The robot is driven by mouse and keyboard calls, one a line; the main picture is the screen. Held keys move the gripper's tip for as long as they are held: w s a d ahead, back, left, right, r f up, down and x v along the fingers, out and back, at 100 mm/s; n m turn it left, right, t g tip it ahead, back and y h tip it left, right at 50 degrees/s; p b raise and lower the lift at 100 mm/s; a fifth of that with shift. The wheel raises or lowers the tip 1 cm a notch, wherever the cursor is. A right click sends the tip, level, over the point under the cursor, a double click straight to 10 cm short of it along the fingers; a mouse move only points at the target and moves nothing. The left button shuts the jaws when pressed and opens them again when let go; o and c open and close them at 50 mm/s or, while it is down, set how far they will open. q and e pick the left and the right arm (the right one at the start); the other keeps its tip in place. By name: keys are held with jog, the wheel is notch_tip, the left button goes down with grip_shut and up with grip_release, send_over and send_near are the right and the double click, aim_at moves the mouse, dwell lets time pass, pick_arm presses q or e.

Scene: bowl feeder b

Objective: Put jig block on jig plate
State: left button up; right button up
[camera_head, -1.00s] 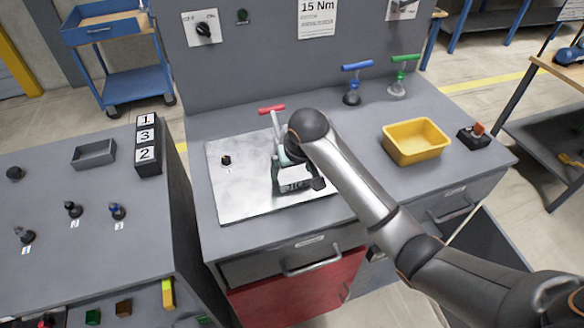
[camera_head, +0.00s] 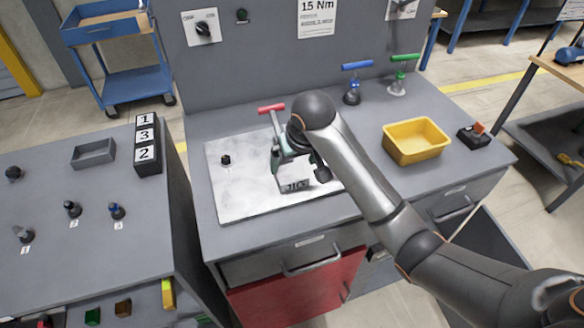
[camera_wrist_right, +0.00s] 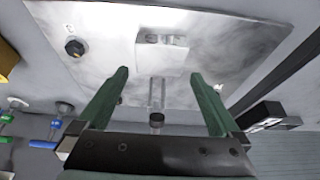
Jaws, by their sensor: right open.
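The jig plate (camera_head: 232,198) is a flat, pale metal sheet on the grey workbench. The jig block (camera_head: 296,186) is a small grey block with dark markings, resting on the plate near its front right part. In the right wrist view the jig block (camera_wrist_right: 163,60) sits flat on the plate (camera_wrist_right: 235,45), ahead of the fingertips. My right gripper (camera_head: 296,169) is open just above and behind the block, its green fingers (camera_wrist_right: 159,75) apart with no block between them. My arm hides part of the plate's right side. My left gripper is not in view.
A red-handled tool (camera_head: 271,109) is close behind my right gripper. Blue (camera_head: 356,66) and green (camera_head: 404,58) handled tools stand at the back. A yellow bin (camera_head: 416,141) is to the right.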

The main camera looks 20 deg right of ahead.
jog(key=v, duration=0.7)
jog(key=shift+r, duration=0.3)
jog(key=shift+s, duration=0.15)
